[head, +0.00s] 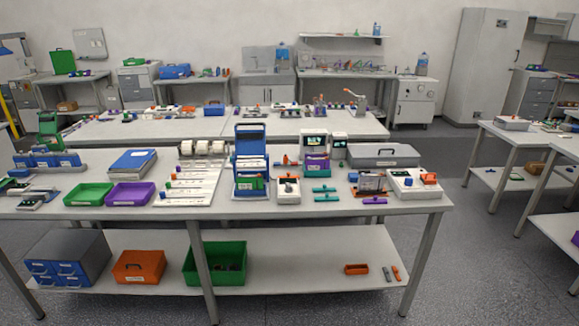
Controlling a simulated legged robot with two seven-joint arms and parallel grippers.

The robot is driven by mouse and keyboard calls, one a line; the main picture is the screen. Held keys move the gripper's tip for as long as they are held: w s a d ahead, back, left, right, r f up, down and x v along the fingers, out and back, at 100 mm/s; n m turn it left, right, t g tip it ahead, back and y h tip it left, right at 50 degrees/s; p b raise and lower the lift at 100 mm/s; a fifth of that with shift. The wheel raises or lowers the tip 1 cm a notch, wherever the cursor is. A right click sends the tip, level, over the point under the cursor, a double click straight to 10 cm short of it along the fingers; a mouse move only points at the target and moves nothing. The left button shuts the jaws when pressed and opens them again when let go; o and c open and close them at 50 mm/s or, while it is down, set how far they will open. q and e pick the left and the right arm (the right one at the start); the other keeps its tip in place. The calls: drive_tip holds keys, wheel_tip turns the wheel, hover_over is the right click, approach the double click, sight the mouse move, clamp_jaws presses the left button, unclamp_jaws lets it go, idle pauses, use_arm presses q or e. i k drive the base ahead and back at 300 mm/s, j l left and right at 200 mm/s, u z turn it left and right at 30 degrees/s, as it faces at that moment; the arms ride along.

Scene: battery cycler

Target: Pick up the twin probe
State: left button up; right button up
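I cannot make out for certain which item is the twin probe. Small bar-shaped pieces lie near the front right of the near workbench (420,205): teal bars (324,189) and a purple bar (374,201). A blue upright machine (250,160) and a white device with a small screen (316,150) stand behind and left of them. A white box with orange parts (414,183) sits at the bench's right end. Neither of my grippers shows in the head view.
Green (88,194) and purple (130,194) trays lie on the bench's left half, with a blue binder (133,161) behind. A grey case (383,154) lies at the back right. The lower shelf holds an orange box (139,266) and a green bin (215,277).

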sight(285, 162)
drive_tip(key=i+l+z, duration=0.15)
drive_tip(key=i+l, duration=0.15)
drive_tip(key=i, duration=0.65)
drive_tip(key=i+l+z, duration=0.1)
drive_tip(key=i, duration=0.85)
drive_tip(key=i+l+z, duration=0.15)
drive_tip(key=i, duration=0.85)
